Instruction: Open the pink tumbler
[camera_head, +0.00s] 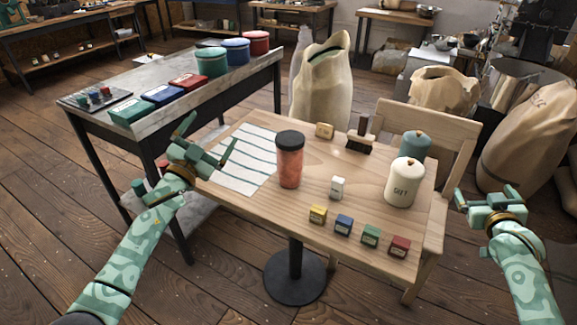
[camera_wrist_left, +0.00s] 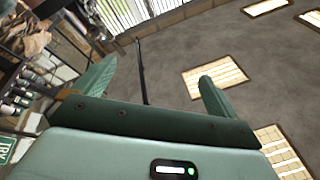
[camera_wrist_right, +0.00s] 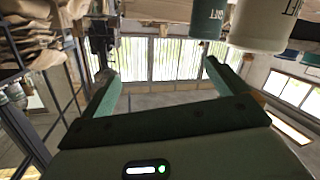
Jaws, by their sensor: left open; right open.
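The pink tumbler (camera_head: 289,165) stands upright on the wooden table, with its dark lid (camera_head: 290,140) on top. My left gripper (camera_head: 207,143) is open and empty, left of the tumbler near the table's left edge and apart from it. It also shows open in the left wrist view (camera_wrist_left: 155,85), facing the ceiling. My right gripper (camera_head: 484,198) is open and empty, off the table's right side and far from the tumbler. In the right wrist view it is open too (camera_wrist_right: 160,85). The tumbler does not show in either wrist view.
A striped sheet (camera_head: 240,165) lies left of the tumbler. A white canister (camera_head: 404,183) and a teal canister (camera_head: 414,146) stand at the right. A small white block (camera_head: 337,188), a brush (camera_head: 359,140) and several coloured blocks (camera_head: 343,224) are around it. A chair (camera_head: 455,135) stands behind.

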